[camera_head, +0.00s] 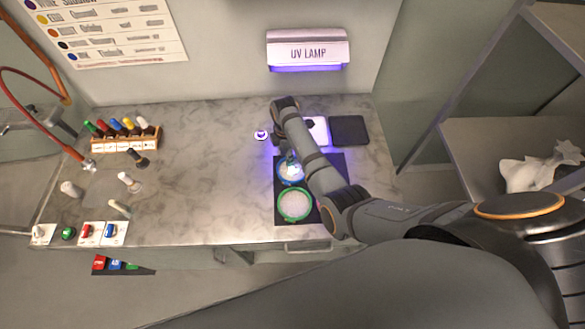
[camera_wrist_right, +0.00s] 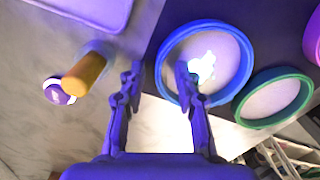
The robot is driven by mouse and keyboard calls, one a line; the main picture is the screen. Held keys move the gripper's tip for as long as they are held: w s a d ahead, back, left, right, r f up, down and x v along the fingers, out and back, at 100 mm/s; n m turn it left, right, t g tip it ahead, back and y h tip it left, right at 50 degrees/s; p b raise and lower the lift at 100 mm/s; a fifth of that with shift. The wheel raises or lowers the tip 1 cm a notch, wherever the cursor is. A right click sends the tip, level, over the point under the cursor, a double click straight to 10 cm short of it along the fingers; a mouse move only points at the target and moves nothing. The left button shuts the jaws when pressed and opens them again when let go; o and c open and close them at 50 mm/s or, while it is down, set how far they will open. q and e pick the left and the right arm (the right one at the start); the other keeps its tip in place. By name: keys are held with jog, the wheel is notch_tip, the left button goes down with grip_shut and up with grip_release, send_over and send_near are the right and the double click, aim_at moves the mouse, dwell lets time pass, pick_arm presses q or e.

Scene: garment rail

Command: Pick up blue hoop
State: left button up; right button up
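The blue hoop (camera_head: 282,182) lies on a dark mat on the counter, partly hidden by my right arm in the head view. In the right wrist view the blue hoop (camera_wrist_right: 204,26) surrounds a pale surface with a bright white-cyan spot. My right gripper (camera_wrist_right: 158,82) is open, with nothing visible held between its fingers. One finger overlaps the inside of the hoop and the other is left of it, so the near rim shows between them; contact cannot be told. In the head view my right gripper (camera_head: 288,158) is over the hoop's far side. My left gripper is not in view.
A green hoop (camera_head: 294,219) lies nearer on the dark mat (camera_head: 283,214). A purple hoop shows at the wrist view's right edge (camera_wrist_right: 314,40). A UV lamp (camera_head: 308,50) hangs above. A black square (camera_head: 349,130) lies behind right. A marker rack (camera_head: 125,143) stands left; mid-counter is clear.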

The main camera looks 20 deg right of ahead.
jog(key=shift+f, duration=0.1)
grip_shut()
dwell(0.4)
